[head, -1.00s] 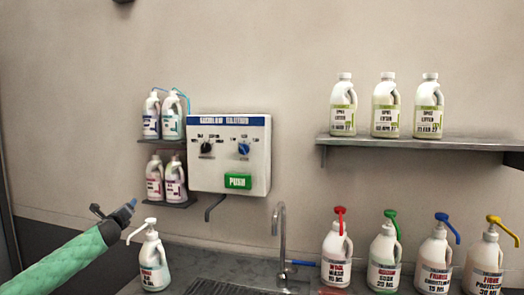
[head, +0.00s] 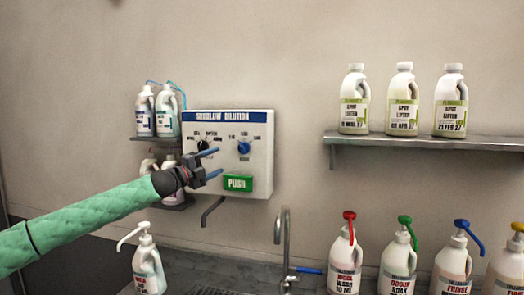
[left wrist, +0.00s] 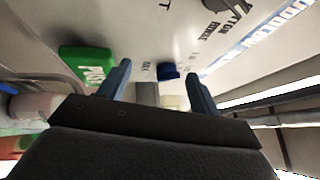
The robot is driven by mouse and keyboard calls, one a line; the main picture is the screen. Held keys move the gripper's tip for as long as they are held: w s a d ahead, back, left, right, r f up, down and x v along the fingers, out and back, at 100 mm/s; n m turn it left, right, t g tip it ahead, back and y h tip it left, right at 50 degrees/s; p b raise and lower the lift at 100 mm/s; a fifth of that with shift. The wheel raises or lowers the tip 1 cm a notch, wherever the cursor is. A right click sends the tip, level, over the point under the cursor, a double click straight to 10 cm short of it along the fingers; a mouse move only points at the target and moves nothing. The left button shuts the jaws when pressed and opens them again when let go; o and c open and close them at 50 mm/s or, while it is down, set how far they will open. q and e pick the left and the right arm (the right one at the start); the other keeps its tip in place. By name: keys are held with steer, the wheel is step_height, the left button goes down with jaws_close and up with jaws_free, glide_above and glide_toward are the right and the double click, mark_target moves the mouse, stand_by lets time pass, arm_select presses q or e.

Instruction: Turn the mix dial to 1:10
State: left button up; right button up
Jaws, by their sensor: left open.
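The white dilution panel (head: 262,180) is on the wall with a blue header strip. A blue dial (head: 243,147) is at its upper right, with small marks that look like ratios around it; I cannot read its setting. A black dial (head: 203,147) is to its left, partly hidden by my gripper. My left gripper (head: 217,162) is open and empty in front of the panel, left of and slightly below the blue dial. In the left wrist view (left wrist: 157,74) the blue dial (left wrist: 168,71) shows between the two fingers, beyond the tips, apart from them.
A green PUSH button (head: 237,183) is just below the fingers. Bottles stand on small shelves (head: 160,138) left of the panel. A tap (head: 284,230) rises below it. Several pump bottles (head: 345,262) line the counter, and spot lifter bottles stand on a right shelf (head: 420,141).

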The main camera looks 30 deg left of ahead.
mark_target(241, 149)
arm_select(q)
steer(key=w+d+r+n+h+p, duration=0.1)
steer(key=d+p, duration=0.1)
steer(key=w+d+r+h+p, duration=0.1)
steer(key=w+d, duration=0.1)
steer(key=w+d+r+n+h+p, duration=0.1)
steer(key=d+r+p, duration=0.1)
steer(key=shift+w+d+n+g+p, duration=0.25)
steer(key=shift+n+g+p, duration=0.05)
steer(key=shift+p, duration=0.05)
steer(key=shift+w+d, duration=0.2)
steer(key=shift+w, duration=0.2)
arm_select(e)
steer(key=s+d+f, duration=0.1)
steer(key=s, duration=0.5)
steer(key=s+d+f, duration=0.2)
steer(key=s, duration=0.4)
steer(key=shift+d+f, duration=0.15)
steer(key=shift+f, duration=0.15)
